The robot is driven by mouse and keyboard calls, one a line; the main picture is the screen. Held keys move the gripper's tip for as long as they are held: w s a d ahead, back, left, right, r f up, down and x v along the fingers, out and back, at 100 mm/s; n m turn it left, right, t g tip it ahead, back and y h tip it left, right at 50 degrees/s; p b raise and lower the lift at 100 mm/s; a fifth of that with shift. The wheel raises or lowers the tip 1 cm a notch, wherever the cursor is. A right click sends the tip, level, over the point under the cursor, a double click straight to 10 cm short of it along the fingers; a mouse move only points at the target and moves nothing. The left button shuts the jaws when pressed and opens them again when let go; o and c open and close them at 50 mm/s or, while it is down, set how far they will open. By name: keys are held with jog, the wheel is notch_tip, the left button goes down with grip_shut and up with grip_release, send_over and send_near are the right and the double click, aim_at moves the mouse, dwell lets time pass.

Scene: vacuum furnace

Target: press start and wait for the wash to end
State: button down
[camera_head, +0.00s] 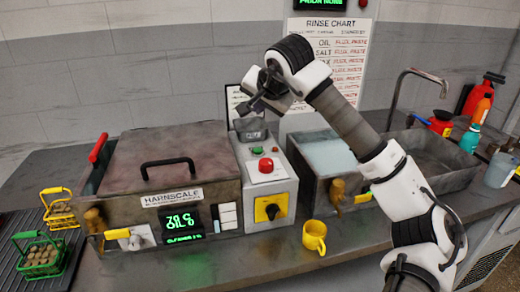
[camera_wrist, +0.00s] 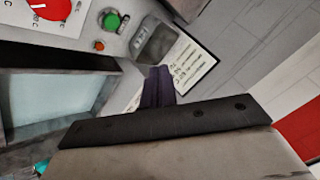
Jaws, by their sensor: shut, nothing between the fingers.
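The wash unit labelled HARNSCALE (camera_head: 172,198) stands on the bench with its lid (camera_head: 150,150) down. Its display (camera_head: 181,223) is lit with green digits and a small text line that I cannot read surely. My gripper (camera_head: 247,106) is shut and empty, above the back of this box. In the wrist view the green button (camera_wrist: 110,20) and a small orange-red button (camera_wrist: 99,45) lie beyond my fingers, apart from them.
A grey metal piece (camera_head: 251,127) is just below my gripper. A water-filled tank (camera_head: 328,155) and a sink (camera_head: 440,150) are to the right. A yellow mug (camera_head: 315,236) stands in front. Green (camera_head: 40,258) and yellow (camera_head: 59,212) baskets are at left.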

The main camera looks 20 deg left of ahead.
aim_at(259, 152)
jog(key=shift+f, duration=0.15)
notch_tip(259, 152, down, 9)
jog(key=b, duration=0.6)
jog(key=shift+r, duration=0.2)
jog(key=shift+f, duration=0.15)
dwell(1.6)
jog(key=shift+f+b, duration=0.25)
jog(key=shift+b, duration=0.25)
jog(key=shift+f+b, duration=0.4)
dwell(0.3)
jog(key=shift+r, duration=0.1)
jog(key=shift+r+p, duration=0.5)
jog(key=shift+r, duration=0.25)
